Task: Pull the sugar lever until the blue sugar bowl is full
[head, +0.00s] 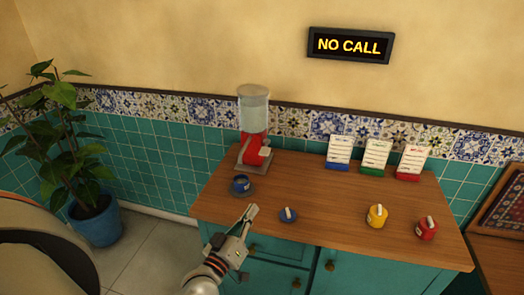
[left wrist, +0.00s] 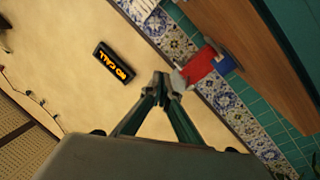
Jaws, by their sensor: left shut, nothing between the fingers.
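The sugar dispenser (head: 255,149), red with a clear top holder, stands at the back left of the wooden counter. A pale grey lever-like part (head: 265,152) shows on its front right side. The blue sugar bowl (head: 240,186) sits uncovered in front of it; its inside looks dark and its fill level is unclear. My left gripper (head: 251,211) is shut and empty, in front of the dispenser and right of the bowl in the picture. In the left wrist view, its fingertips (left wrist: 161,82) appear near a red body (left wrist: 200,68), probably the dispenser; contact cannot be judged. My right gripper is not in view.
A blue lid (head: 288,215) lies right of my left gripper. A yellow pot (head: 377,217) and a red pot (head: 427,230) stand farther right. Several cards (head: 376,157) stand along the back. A "NO CALL" sign (head: 350,46) hangs above. The counter's middle is clear.

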